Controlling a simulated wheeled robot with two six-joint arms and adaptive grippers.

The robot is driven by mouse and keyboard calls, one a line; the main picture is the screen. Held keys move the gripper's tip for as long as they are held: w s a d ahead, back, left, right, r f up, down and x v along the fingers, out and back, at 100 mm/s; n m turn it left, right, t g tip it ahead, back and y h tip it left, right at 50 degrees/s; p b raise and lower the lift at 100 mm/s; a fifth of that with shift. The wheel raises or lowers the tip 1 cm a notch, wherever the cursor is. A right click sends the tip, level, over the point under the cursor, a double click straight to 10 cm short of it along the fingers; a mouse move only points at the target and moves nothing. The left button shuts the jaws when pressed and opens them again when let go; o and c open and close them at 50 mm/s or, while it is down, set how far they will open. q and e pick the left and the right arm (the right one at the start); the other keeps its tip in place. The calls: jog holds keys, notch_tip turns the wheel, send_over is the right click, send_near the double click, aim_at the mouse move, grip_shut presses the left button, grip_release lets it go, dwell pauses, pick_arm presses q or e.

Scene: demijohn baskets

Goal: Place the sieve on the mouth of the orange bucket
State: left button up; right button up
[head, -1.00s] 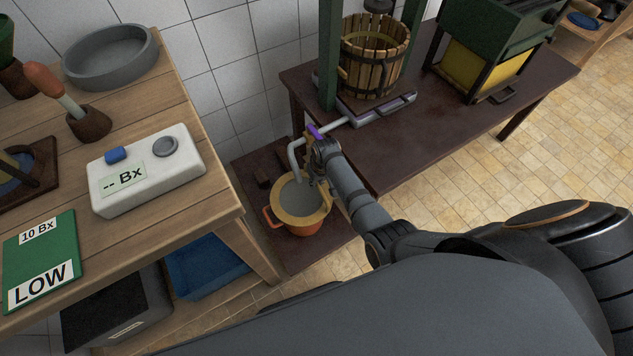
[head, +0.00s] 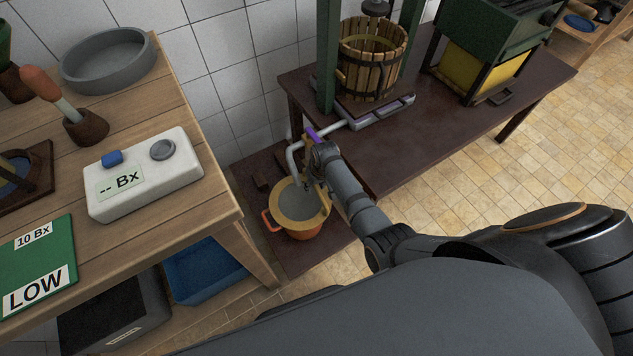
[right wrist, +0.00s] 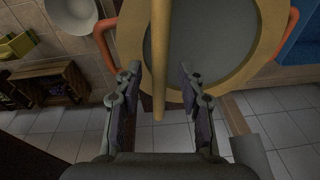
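The sieve (head: 324,209) is a yellow ring with a grey mesh. It lies over the mouth of the orange bucket (head: 300,233), which stands on a low dark platform under a press spout. The right wrist view shows the ring (right wrist: 237,85) from above, with the bucket's orange handles (right wrist: 103,36) at both sides. My right gripper (right wrist: 160,72) is open over the near rim. The sieve's yellow handle (right wrist: 160,45) runs between its fingers, with a gap on each side. In the head view the right gripper (head: 309,187) is small and partly hidden. My left gripper is not in view.
The grey spout (head: 294,157) comes down close beside my right gripper. The dark press table (head: 420,140) is just right of my arm. A wooden bench (head: 215,205) with a white meter (head: 145,180) stands left. A blue bin (head: 205,270) is beneath it.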

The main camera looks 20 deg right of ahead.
notch_tip(320, 180, up, 11)
jog(key=s, duration=0.1)
jog(key=shift+s+d+r, duration=0.2)
jog(key=shift+s+d, duration=0.15)
jog(key=shift+d, duration=0.05)
